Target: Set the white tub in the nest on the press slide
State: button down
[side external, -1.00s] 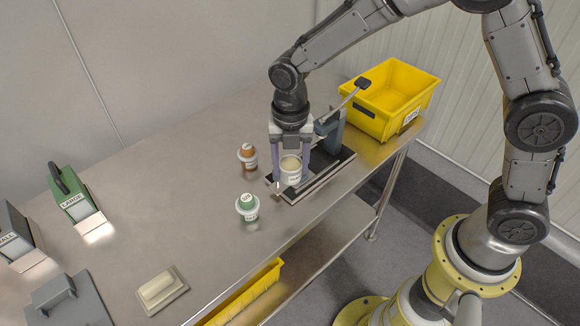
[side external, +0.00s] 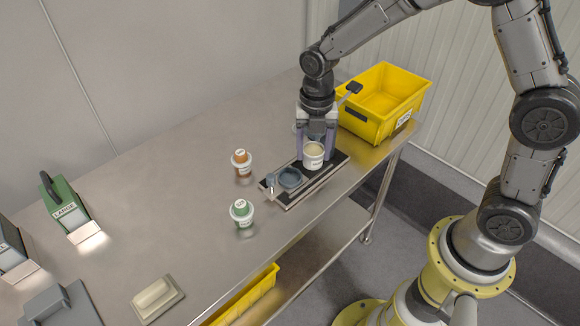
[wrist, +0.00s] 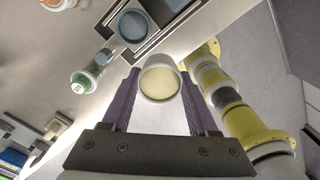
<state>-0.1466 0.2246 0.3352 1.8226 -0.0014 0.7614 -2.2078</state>
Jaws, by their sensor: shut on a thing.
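The white tub (side external: 313,155) has a cream-coloured top. My gripper (side external: 316,150) is shut on it, one purple finger on each side, and the tub looks upright. The wrist view also shows the tub (wrist: 160,84) between the fingers. The nest (side external: 290,178) is a round blue-grey cup on the dark press slide (side external: 326,171). It is empty, and sits to the left of the tub in the side view. The wrist view shows the nest (wrist: 133,26) beyond the tub, apart from it. Whether the tub touches the slide I cannot tell.
Stamp-like blocks, one green (side external: 66,207), are at far left. The table middle (side external: 160,190) is clear.

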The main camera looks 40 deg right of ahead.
jog(key=w+f, duration=0.4)
jog(key=w+a+f, duration=0.1)
jog(key=w+f, duration=0.1)
jog(key=shift+w+f, duration=0.15)
jog(key=shift+f, duration=0.05)
jog(key=shift+w+f, duration=0.1)
jog(key=shift+f, duration=1.55)
jog(key=shift+f, duration=0.2)
jog(key=shift+c, duration=0.8)
grip_release()
jog(key=shift+r, duration=0.1)
